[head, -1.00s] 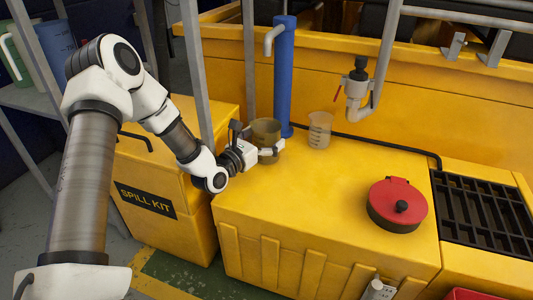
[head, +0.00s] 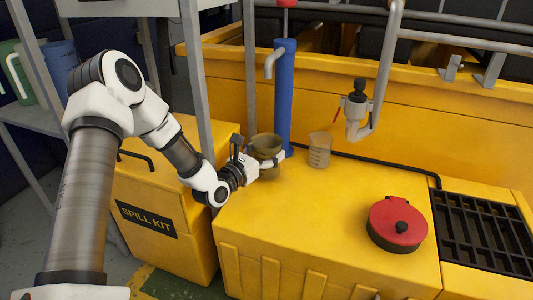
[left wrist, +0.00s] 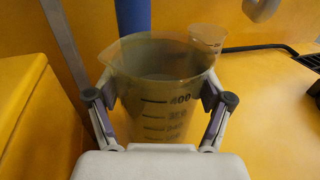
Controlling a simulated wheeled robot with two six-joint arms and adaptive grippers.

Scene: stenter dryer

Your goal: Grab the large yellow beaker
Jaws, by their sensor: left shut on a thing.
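The large yellow beaker (head: 266,146) is a translucent, dull yellow cup at the back left of the yellow bench top, beside the blue pipe. In the left wrist view the beaker (left wrist: 163,88) is upright between the fingers, with dark volume marks facing me. My left gripper (head: 264,163) is shut on it, one finger on each side; the wrist view shows the same gripper (left wrist: 161,103). Whether its base touches the bench cannot be told. My right gripper is not in view.
A smaller clear beaker (head: 319,150) stands to the right. The blue pipe (head: 284,100) rises just behind the held beaker, and a grey post (head: 197,85) stands near my arm. A red-lidded pot (head: 398,222) and black grate (head: 482,228) are at right. The middle bench is clear.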

